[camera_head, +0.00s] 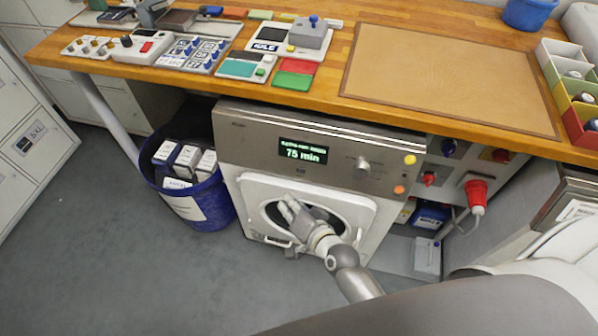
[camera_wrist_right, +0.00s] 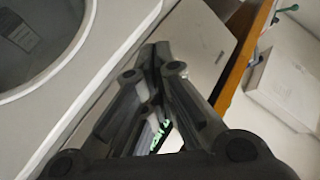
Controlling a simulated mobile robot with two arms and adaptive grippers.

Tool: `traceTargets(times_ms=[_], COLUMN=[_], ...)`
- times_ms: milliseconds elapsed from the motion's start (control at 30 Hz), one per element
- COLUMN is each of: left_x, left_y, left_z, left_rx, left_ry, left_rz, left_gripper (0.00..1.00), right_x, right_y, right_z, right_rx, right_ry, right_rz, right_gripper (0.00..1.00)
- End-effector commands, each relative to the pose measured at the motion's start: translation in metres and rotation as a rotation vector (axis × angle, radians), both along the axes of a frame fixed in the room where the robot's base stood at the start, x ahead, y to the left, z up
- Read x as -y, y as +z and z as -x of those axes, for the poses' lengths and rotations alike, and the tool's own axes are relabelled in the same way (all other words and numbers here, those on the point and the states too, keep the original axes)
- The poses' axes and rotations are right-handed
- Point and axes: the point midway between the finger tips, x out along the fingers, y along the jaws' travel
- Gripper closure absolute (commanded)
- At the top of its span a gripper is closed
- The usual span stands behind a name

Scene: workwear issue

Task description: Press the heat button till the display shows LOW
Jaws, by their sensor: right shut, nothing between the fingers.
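A dryer-like machine (camera_head: 228,125) with a grey front panel stands under the wooden workbench. Its display (camera_head: 303,152) reads "75 min" under a small line that I cannot read surely. To the right of the display are a round knob (camera_head: 361,167), a yellow button (camera_head: 409,160) and an orange button (camera_head: 399,190). I cannot tell which one is the heat button. My right gripper (camera_head: 287,205) is shut and empty, in front of the round door, below the display. In the right wrist view its closed fingers (camera_wrist_right: 161,52) partly hide the green display text (camera_wrist_right: 157,140). My left gripper is not in view.
The workbench (camera_head: 190,85) overhangs the panel, with several devices and a brown mat (camera_head: 450,78) on it. A blue bin (camera_head: 213,206) stands left of the machine. A red plug (camera_head: 476,191) and cable are on the right. The floor at left is clear.

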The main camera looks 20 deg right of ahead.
Motion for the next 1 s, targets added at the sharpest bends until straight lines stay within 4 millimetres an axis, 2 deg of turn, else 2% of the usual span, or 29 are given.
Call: traceTargets(times_ms=[233, 633, 800, 1000], left_x=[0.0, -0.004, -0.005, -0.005], left_y=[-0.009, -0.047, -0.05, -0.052], left_z=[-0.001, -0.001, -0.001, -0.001], left_rx=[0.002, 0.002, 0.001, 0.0], left_ry=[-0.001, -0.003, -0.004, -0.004], left_rz=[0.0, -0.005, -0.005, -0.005], left_gripper=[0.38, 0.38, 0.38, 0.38], right_x=[0.005, 0.034, 0.042, 0.047], right_y=[-0.006, -0.024, -0.026, -0.028], right_z=[-0.007, -0.05, -0.063, -0.069], right_rx=[0.0, 0.002, 0.0, -0.001], right_ry=[0.0, 0.0, 0.002, 0.001], right_rz=[0.001, 0.003, 0.004, 0.002], right_gripper=[1.0, 1.0, 1.0, 1.0])
